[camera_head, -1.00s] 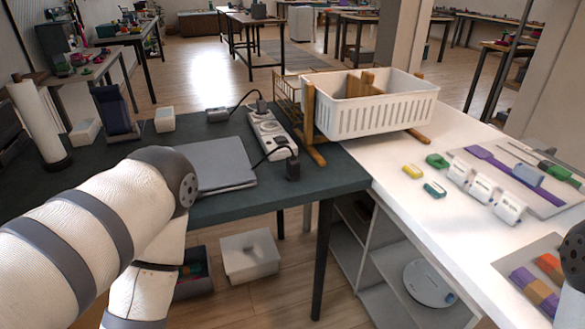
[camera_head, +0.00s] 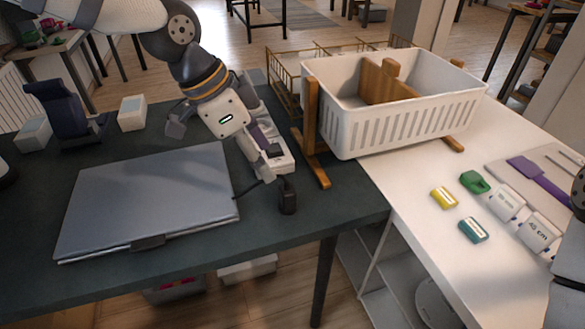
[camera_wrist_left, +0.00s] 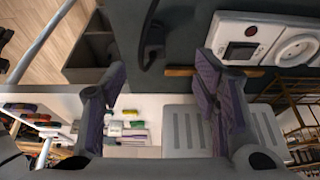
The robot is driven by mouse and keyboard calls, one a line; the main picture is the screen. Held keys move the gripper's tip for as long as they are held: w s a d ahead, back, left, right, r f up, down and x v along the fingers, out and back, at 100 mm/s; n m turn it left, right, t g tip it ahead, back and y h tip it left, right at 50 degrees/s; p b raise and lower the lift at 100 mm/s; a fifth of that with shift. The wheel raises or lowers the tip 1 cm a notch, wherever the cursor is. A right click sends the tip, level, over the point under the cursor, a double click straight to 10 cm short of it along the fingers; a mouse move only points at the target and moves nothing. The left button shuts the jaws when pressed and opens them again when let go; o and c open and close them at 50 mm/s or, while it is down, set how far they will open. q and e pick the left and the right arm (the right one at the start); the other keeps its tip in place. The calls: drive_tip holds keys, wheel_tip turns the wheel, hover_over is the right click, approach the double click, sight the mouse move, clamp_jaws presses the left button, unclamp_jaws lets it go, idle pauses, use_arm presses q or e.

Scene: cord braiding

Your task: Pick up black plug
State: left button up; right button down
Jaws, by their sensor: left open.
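The black plug (camera_head: 287,196) stands near the right front edge of the dark table in the head view, with a black cord running from it toward the left. In the left wrist view the black plug (camera_wrist_left: 152,45) shows beyond the space between the fingers, apart from them. My left gripper (camera_head: 221,147) is open and empty, behind and left of the plug, in front of the power strip. Its spread fingers (camera_wrist_left: 165,92) also show in the left wrist view. The power strip (camera_head: 282,160) is partly hidden by the gripper. My right gripper is outside the views.
A closed grey laptop (camera_head: 150,195) lies left of the plug. A white basket (camera_head: 400,120) on a wooden stand (camera_head: 311,150) is at the right.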

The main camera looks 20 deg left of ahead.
sight(283, 189)
use_arm(q)
drive_tip(key=f, duration=0.2)
drive_tip(key=d+f, duration=0.1)
drive_tip(key=f, duration=0.1)
drive_tip(key=d+f+b, duration=0.1)
drive_tip(key=shift+s+d+f, duration=0.1)
drive_tip(key=shift+f, duration=0.3)
drive_tip(key=shift+w+d+f, duration=0.1)
drive_tip(key=shift+w+f, duration=0.1)
drive_tip(key=shift+f, duration=0.1)
drive_tip(key=x, duration=0.5)
drive_tip(key=shift+w+d+r+b, duration=0.1)
drive_tip(key=shift+w+d+b, duration=0.1)
drive_tip(key=shift+b, duration=0.15)
drive_tip(key=shift+r, duration=0.15)
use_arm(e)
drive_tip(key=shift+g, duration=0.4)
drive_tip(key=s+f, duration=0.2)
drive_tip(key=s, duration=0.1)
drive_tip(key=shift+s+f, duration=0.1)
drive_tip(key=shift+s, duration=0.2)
use_arm(q)
drive_tip(key=c, duration=1.2)
